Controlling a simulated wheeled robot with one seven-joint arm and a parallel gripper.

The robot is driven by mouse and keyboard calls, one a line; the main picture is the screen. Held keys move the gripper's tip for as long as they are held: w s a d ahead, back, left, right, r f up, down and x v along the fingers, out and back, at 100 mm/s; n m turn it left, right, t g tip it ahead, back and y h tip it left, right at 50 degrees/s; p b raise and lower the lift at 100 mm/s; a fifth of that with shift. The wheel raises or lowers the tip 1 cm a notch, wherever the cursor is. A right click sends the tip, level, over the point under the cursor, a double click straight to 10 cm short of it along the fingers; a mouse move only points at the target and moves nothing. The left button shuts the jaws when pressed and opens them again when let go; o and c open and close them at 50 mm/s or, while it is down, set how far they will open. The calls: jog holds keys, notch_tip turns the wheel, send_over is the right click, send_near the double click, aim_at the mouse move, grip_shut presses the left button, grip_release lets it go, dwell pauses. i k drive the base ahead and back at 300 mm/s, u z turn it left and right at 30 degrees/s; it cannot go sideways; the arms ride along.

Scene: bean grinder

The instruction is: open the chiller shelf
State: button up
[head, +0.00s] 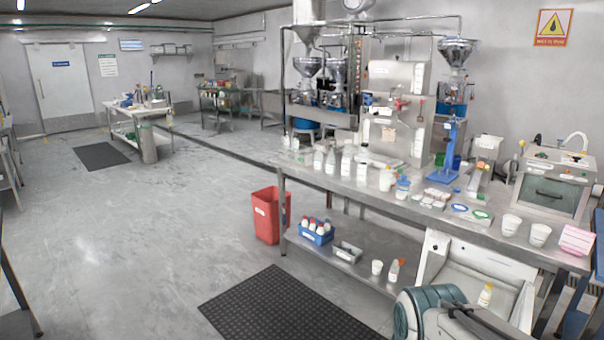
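No unit in the head view is clearly marked as the chiller shelf. A small steel cabinet (549,194) stands at the right end of the long steel workbench. Its front door has a dark panel and a handle and looks shut. Bottles and a curved pipe show at its top. The workbench's open lower shelf (333,262) has no door. I cannot make out my gripper. A teal ribbed part and a dark link at the bottom right look like my own arm.
The long workbench (408,206) carries bottles, tubs and a blue stand (450,150). A red bin (268,215) stands at its left end. A black mat (285,307) lies in front. A pale open unit (473,271) holds a small bottle.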

aim_at(471, 282)
jog(key=u, duration=2.05)
jog(key=k, duration=1.6)
jog(key=z, duration=2.55)
jog(key=i, duration=0.55)
jog(key=u, duration=0.05)
